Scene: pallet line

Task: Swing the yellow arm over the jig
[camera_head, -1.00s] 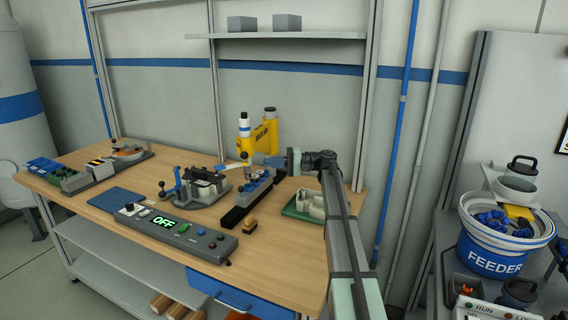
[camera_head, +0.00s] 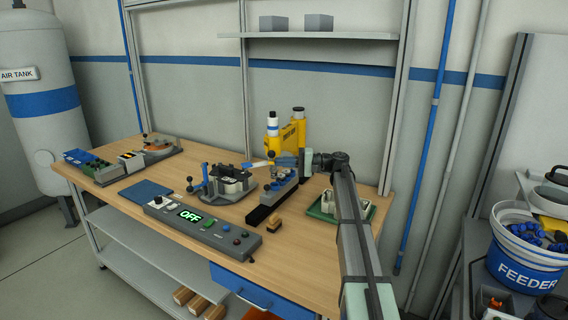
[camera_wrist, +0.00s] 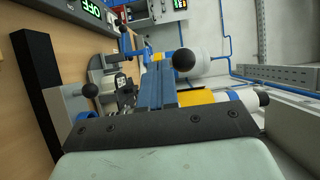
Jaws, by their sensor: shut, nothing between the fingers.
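The yellow arm (camera_head: 290,137) stands upright at the back of the bench, with white-and-black cylinders on top; part of it shows in the wrist view (camera_wrist: 196,97). The jig (camera_head: 232,186) is a grey fixture with pale parts and a blue lever, left of the yellow arm. My gripper (camera_head: 272,161) points left, just in front of the yellow arm, with its blue fingers closed and empty. In the wrist view the fingers (camera_wrist: 158,88) lie beside a black ball knob (camera_wrist: 186,60). I cannot tell whether they touch it.
A control box (camera_head: 203,228) reading OFF lies at the front. A grey block fixture on a black rail (camera_head: 262,215) sits below my gripper. A green tray (camera_head: 330,207) with pale parts is at right. A blue mat (camera_head: 146,191) lies left of the jig.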

